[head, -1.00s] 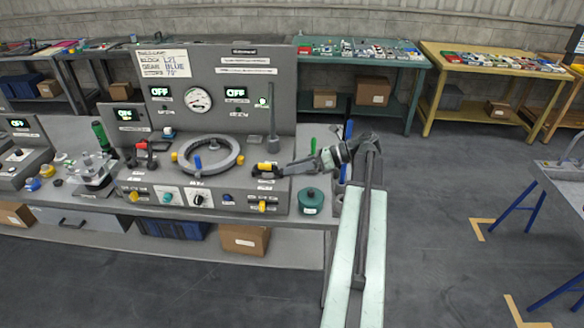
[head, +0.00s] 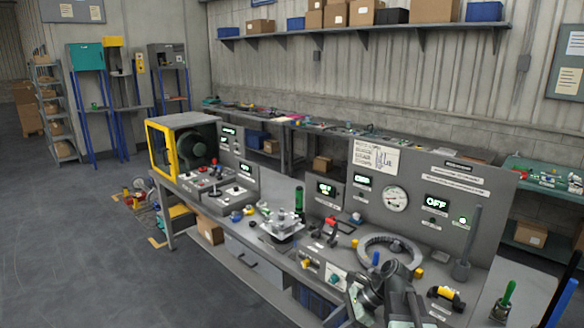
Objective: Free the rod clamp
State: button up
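A grey upright rod (head: 472,236) stands in a dark base on the right of the grey bench console (head: 342,240). A black fitting with a yellow top (head: 446,294) lies in front of the rod; no readable label shows which part is the rod clamp. My gripper (head: 358,306) is low in the picture, in front of the grey ring (head: 362,247) and left of the black and yellow fitting, apart from it in the picture. My arm covers part of the console front. The fingers are too dark and small to tell their opening.
A yellow-framed machine (head: 157,150) and a switch box (head: 238,190) stand on the bench's left. Green-handled tools (head: 506,297) stand at right. Open floor (head: 80,250) lies at left.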

jog(key=s+a+f+n+h, duration=0.3)
jog(key=s+f+n+h, duration=0.1)
jog(key=n, duration=0.4)
jog(key=w+d+f+n+h, duration=0.1)
jog(key=d+n+h, duration=0.3)
jog(key=d+n, duration=0.4)
jog(key=shift+f+n+t, duration=0.3)
jog(key=shift+f+n, duration=0.05)
jog(key=shift+n, duration=0.65)
grip_shut()
